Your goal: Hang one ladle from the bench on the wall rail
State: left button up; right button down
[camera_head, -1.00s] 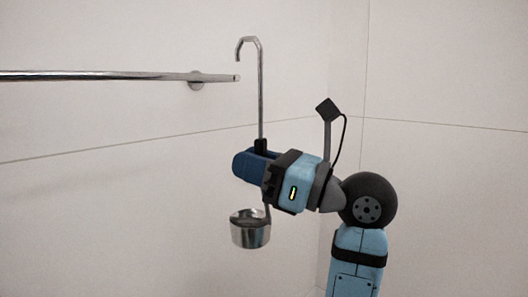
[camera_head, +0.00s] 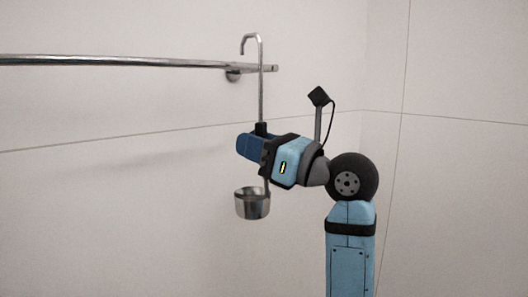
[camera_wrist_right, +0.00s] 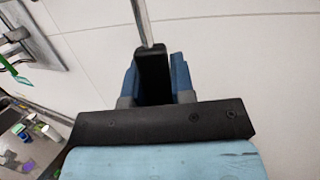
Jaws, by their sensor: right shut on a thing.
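A steel ladle (camera_head: 261,85) hangs upright in my right gripper (camera_head: 254,146), which is shut on the black part of its handle. The ladle's hooked top is up, with the hook's open end to the left, and its bowl hangs below the gripper. The steel wall rail (camera_head: 130,62) runs in from the left. The ladle's shaft crosses in front of the rail near its right end, with the hook above the rail in the picture. I cannot tell whether they touch. The right wrist view shows the ladle's handle (camera_wrist_right: 142,22) between the blue fingers. My left gripper is out of view.
A round bracket (camera_head: 233,76) joins the rail to the pale panelled wall. A wall corner stands to the right. The right wrist view shows several small coloured items (camera_wrist_right: 28,138) at the lower left. The wall below the rail is bare.

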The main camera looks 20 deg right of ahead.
jog(key=shift+w+a+f+b, duration=0.1)
jog(key=shift+w+a+b, duration=0.15)
jog(key=shift+w+b, duration=0.35)
jog(key=shift+w+a+b, duration=0.25)
jog(key=shift+w+b, duration=0.05)
jog(key=shift+w, duration=0.4)
jog(key=shift+f, duration=1.35)
